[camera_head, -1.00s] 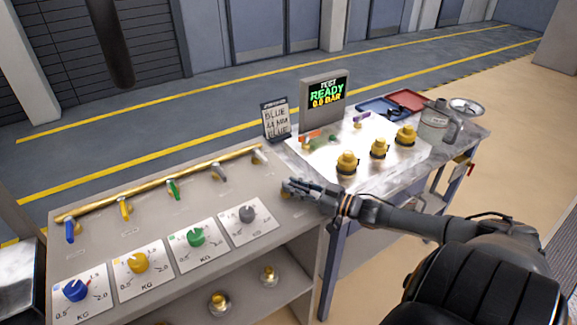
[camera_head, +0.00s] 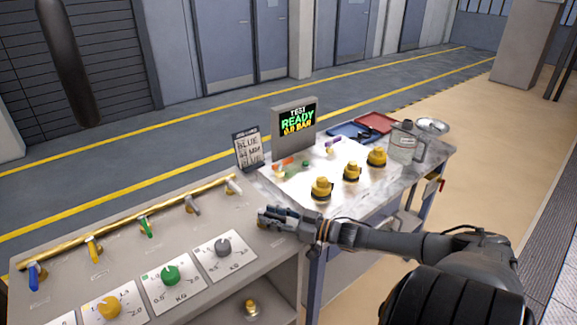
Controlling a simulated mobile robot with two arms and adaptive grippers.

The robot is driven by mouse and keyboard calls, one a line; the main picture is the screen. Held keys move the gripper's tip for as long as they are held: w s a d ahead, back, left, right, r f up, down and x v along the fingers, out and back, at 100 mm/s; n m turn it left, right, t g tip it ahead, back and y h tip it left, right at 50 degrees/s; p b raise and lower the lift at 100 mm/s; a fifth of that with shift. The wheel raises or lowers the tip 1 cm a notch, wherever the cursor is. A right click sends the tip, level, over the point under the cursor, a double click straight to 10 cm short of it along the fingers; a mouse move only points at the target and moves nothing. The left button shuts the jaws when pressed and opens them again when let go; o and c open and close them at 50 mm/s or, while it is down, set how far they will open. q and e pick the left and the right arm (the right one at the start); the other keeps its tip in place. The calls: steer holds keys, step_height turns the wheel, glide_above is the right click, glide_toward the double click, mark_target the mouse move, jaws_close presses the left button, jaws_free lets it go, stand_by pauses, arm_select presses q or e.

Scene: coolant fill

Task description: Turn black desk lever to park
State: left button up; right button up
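My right gripper (camera_head: 277,216) is low over the right end of the grey desk (camera_head: 150,232), beside the worktable. Its fingers point left, and I cannot tell whether they are open or shut. A small brass-coloured part shows just under the fingertips. I cannot make out a black lever; it may be hidden under the gripper. Blue (camera_head: 34,276), yellow (camera_head: 94,250), green (camera_head: 146,227) and grey (camera_head: 192,205) levers stand along a brass pipe at the back of the desk. My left gripper is not in view.
Dials, including a green one (camera_head: 170,275) and a grey one (camera_head: 222,247), line the desk front. The worktable holds a display (camera_head: 296,120) reading "READY", a sign (camera_head: 249,150), several yellow-topped fittings (camera_head: 321,188), blue and red trays (camera_head: 374,123) and a jug (camera_head: 406,143).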

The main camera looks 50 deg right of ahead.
steer(key=v, duration=1.1)
steer(key=shift+s, duration=0.25)
steer(key=shift+r, duration=0.1)
